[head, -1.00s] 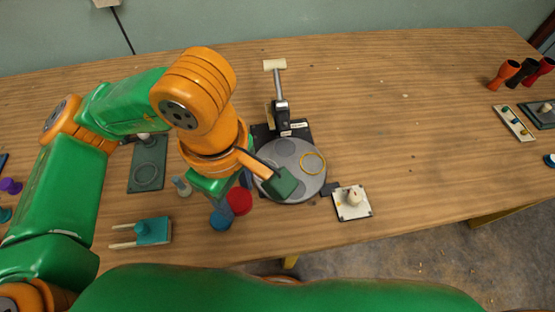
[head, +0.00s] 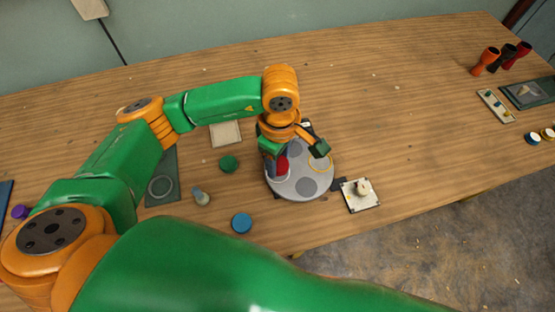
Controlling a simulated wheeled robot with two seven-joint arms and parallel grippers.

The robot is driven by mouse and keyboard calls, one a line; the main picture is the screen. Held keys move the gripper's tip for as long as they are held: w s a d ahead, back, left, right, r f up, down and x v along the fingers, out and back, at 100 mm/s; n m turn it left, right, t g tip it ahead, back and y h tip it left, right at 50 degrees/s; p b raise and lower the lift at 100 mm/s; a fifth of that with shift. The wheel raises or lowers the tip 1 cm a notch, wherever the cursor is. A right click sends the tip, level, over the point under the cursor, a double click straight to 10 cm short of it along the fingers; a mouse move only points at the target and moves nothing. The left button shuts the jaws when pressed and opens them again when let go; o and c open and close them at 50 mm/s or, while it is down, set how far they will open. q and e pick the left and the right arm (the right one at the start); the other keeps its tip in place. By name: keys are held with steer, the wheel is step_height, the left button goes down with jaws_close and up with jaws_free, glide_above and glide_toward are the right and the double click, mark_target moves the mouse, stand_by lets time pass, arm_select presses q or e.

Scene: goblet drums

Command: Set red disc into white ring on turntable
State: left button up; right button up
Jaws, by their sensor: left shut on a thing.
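My left gripper (head: 294,150) is over the turntable (head: 301,187) and shut on the red disc (head: 282,164). The red disc is partly hidden by a finger and sits over the left part of the grey turntable top. I cannot tell whether it touches the surface. A yellow ring (head: 327,166) lies on the right part of the turntable, partly hidden by the other finger. The white ring is not clearly seen; a pale edge shows just below the red disc. My right gripper is not in view.
A blue disc (head: 241,222), a green disc (head: 229,163) and a grey peg (head: 201,198) stand left of the turntable. A white board with a knob (head: 360,194) is close to its right. Goblet drums (head: 486,61) stand far right. The table's middle right is clear.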

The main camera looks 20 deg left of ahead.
arm_select(q)
steer(key=f, duration=0.1)
steer(key=f+p, duration=0.1)
steer(key=f, duration=0.1)
steer(key=w+f, duration=0.1)
steer(key=shift+a+f, duration=0.3)
steer(key=shift+f, duration=0.1)
